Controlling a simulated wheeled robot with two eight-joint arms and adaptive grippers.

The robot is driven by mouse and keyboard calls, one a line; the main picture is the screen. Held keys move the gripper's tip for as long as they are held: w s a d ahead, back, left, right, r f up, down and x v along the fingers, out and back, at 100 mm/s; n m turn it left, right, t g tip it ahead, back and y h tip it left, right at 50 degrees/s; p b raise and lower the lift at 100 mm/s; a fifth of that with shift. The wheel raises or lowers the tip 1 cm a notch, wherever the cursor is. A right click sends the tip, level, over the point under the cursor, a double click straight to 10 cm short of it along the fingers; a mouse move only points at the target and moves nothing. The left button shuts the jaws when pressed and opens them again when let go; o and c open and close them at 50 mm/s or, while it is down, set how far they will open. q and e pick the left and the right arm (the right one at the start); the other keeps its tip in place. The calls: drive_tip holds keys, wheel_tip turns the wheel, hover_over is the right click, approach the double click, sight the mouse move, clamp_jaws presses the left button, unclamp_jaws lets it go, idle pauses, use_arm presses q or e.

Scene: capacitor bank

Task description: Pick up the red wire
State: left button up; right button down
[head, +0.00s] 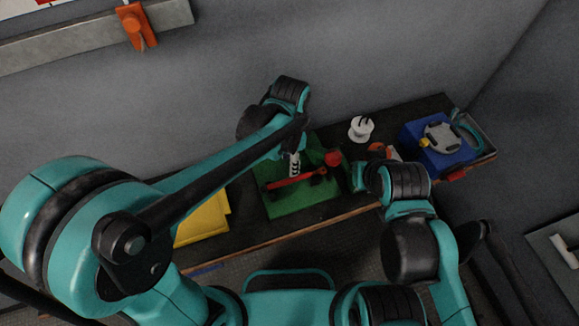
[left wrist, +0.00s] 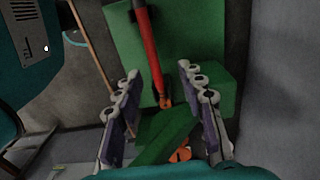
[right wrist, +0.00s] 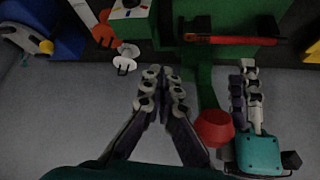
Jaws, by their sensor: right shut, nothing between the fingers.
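The red wire (head: 293,180) is a straight red bar lying on the green board (head: 300,204). In the left wrist view the wire (left wrist: 149,48) has dark ends and runs up and away between my left fingers. My left gripper (head: 294,162) is over the board by the wire, open and empty; in its own view the fingers (left wrist: 158,73) are spread to either side of the wire's near end. In the right wrist view the wire (right wrist: 228,40) lies beyond my right gripper (right wrist: 161,76), whose fingers are together and empty. In the head view the right fingertips are not clear.
A red round part (head: 333,158) stands at the board's right. White spool (head: 361,128) and blue box (head: 438,149) with a grey top are farther right on the dark bench. A yellow item (head: 203,222) lies left of the board. A grey wall (head: 330,60) stands behind.

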sight(290, 179)
use_arm(q)
drive_tip(key=f+b, duration=0.1)
drive_tip(key=f, duration=0.2)
drive_tip(key=s+f, duration=0.1)
drive_tip(key=f, duration=0.3)
drive_tip(key=shift+s+b, duration=0.15)
drive_tip(key=shift+b, duration=0.2)
drive_tip(key=shift+r, duration=0.1)
clamp_jaws()
